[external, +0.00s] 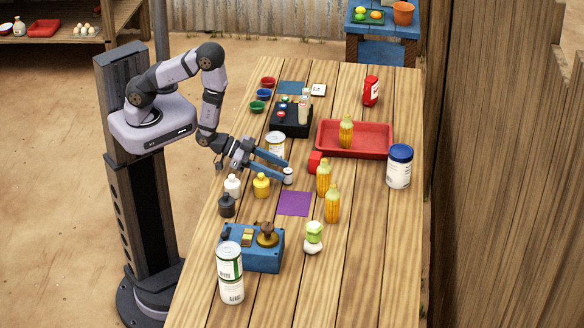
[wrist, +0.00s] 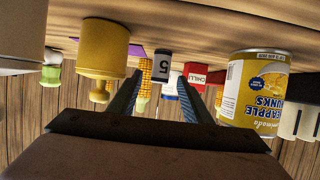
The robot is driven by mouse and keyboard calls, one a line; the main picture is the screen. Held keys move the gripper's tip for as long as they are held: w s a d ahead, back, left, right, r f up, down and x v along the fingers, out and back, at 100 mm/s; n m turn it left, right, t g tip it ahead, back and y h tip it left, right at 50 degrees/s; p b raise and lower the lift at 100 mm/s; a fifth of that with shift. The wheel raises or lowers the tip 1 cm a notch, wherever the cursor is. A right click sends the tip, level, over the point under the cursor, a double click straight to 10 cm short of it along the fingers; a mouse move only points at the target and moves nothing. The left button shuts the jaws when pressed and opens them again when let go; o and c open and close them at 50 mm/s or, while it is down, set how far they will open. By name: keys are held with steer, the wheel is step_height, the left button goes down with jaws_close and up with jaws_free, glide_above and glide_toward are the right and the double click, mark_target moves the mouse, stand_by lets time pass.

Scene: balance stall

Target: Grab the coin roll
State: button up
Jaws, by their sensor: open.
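The coin roll (external: 288,176) is a small upright pale cylinder on the wooden table, right at the tips of my gripper (external: 283,170). In the wrist view, which is upside down, the coin roll (wrist: 162,67) shows a "5" on its side and appears between the two blue fingertips (wrist: 160,82). My gripper is open, low over the table, with one finger to each side of the roll's line. I cannot tell whether either finger touches it.
A pineapple can (external: 276,145) stands close behind my gripper, and a red box (external: 315,162) is beyond the roll. Corn cobs (external: 323,177) stand to the right. A purple mat (external: 294,204) lies bare in front.

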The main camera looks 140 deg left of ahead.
mark_target(288, 173)
steer(key=shift+p+x, duration=0.55)
steer(key=shift+x, duration=1.4)
jaws_close()
